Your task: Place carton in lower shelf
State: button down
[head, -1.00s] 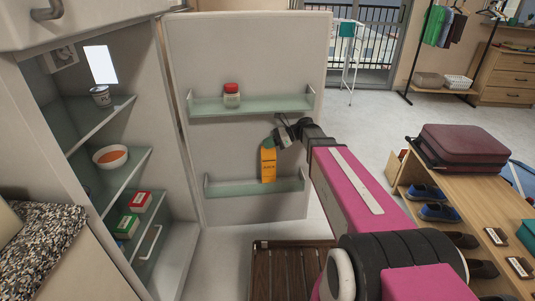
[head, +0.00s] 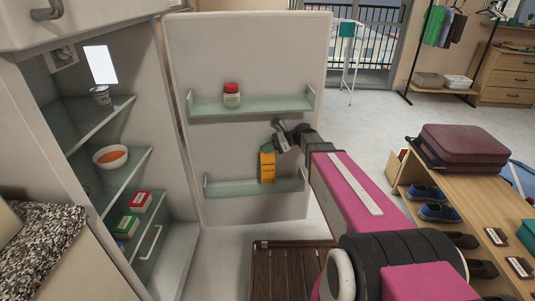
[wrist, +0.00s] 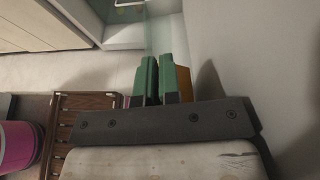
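The orange carton (head: 267,167) stands upright at the lower shelf (head: 240,189) on the inside of the open fridge door. Its base is at the glass front of that shelf. My gripper (head: 279,128) is just above the carton and a little to its right, seemingly clear of it. In the wrist view its two green fingers (wrist: 158,82) have a narrow gap between them, with nothing visible in it. Part of the carton (wrist: 184,83) shows orange behind the right finger.
The upper door shelf (head: 265,105) holds a red-lidded jar (head: 232,95). The fridge's inner shelves at left hold a cup (head: 101,95), a bowl (head: 110,157) and small boxes (head: 141,201). A slatted wooden stool (head: 290,270) stands on the floor below. A shoe rack is at right.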

aim_at(267, 166)
notch_tip(267, 166, down, 2)
jog(key=shift+f, duration=0.15)
jog(key=shift+w+f, duration=0.2)
jog(key=shift+f, duration=0.2)
jog(key=c, duration=1.3)
grip_release()
